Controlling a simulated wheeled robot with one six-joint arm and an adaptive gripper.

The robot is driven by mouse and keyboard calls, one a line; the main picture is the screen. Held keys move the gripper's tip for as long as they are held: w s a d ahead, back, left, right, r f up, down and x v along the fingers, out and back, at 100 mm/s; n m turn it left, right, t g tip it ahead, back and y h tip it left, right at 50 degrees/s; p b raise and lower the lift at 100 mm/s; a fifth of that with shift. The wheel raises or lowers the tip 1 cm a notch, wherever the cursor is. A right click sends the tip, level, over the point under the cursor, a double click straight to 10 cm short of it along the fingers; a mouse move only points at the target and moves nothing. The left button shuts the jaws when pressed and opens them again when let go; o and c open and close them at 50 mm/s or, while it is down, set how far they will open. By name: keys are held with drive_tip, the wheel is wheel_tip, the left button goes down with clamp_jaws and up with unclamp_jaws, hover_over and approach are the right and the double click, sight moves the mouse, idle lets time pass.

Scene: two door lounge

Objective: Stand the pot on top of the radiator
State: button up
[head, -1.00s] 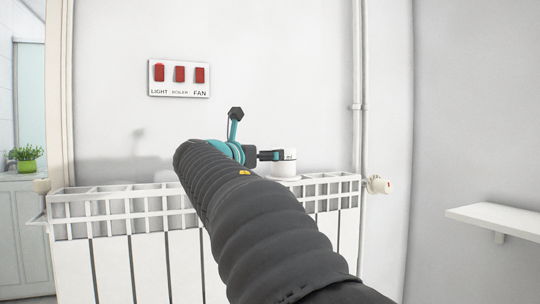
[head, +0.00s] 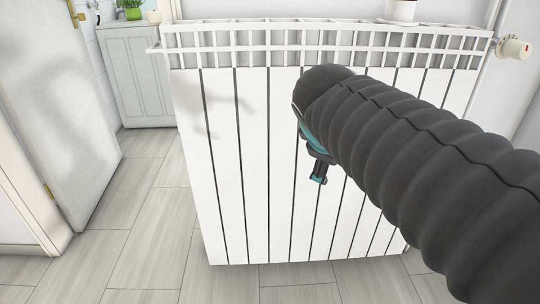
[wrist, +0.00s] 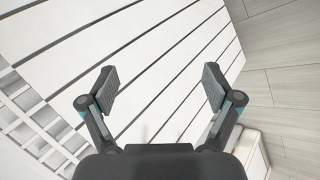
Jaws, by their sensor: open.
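A white pot (head: 401,10) stands on top of the white radiator (head: 222,130), towards its right end. Its upper part is cut off by the top edge of the head view. My gripper (head: 318,172) is in front of the radiator's panels, well below the pot and apart from it. In the wrist view my gripper (wrist: 160,86) is open, with nothing between its fingers. The radiator's slats (wrist: 130,55) and part of its top grille (wrist: 35,130) show behind the fingers. The pot is not seen in the wrist view.
A door (head: 55,100) stands open at the left. A pale cabinet (head: 150,75) behind it carries a green plant (head: 131,8). A valve knob (head: 514,48) sticks out at the radiator's right end. The plank floor (head: 130,225) at front left is clear.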

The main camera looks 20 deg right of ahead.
drive_tip(key=s+a+f+m+y+p, duration=0.1)
drive_tip(key=s+a+f+m+y, duration=0.4)
drive_tip(key=s+a+f+m, duration=0.3)
drive_tip(key=shift+s+a+f+g, duration=0.4)
drive_tip(key=shift+s+a+f, duration=0.45)
drive_tip(key=shift+f, duration=0.45)
